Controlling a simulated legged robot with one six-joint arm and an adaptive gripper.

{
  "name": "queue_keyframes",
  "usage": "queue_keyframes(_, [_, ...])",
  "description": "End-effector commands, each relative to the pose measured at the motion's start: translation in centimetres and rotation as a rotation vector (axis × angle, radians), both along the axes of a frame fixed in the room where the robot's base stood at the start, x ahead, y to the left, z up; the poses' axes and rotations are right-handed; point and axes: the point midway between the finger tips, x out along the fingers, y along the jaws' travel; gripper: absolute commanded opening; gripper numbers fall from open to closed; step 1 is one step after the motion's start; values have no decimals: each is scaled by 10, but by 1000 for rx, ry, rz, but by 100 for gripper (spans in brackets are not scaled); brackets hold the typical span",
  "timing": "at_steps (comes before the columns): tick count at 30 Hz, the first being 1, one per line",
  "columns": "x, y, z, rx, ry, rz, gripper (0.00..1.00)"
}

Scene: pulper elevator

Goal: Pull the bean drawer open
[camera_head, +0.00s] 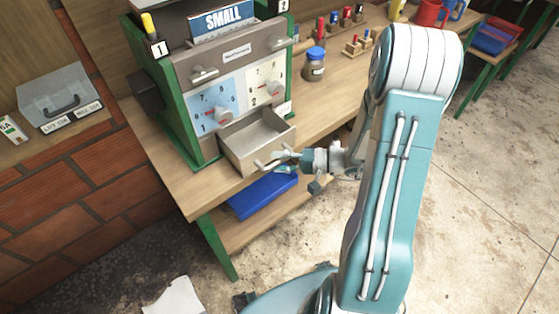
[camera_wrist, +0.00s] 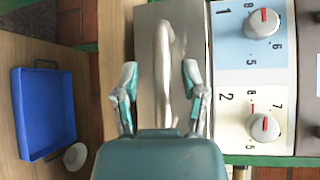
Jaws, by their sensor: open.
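The bean drawer (camera_head: 256,138) is a grey box at the bottom of the green-sided machine. It stands pulled out, and its inside looks empty. Its pale bar handle (camera_wrist: 163,70) runs up the middle of the wrist view in front of the grey drawer front (camera_wrist: 145,55). My gripper (camera_head: 283,161) is at the drawer's front, by the handle. In the wrist view its two fingers are spread, one on each side of the handle, with gaps between. Part of the handle is hidden behind my gripper in the head view.
The machine's front has two dials (camera_head: 222,115) above the drawer and a SMALL sign on top. A jar with a blue lid (camera_head: 315,64) stands on the wooden bench to the right. A blue tray (camera_head: 262,196) lies on the shelf below. Open floor lies in front.

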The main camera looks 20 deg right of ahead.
Motion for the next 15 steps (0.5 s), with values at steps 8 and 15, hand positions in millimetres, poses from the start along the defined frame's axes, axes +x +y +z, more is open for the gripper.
queue_keyframes(8, [-9, -23, 4, -1, -3, -5, 55])
queue_keyframes(15, [-31, -68, 10, -1, -3, -6, 55])
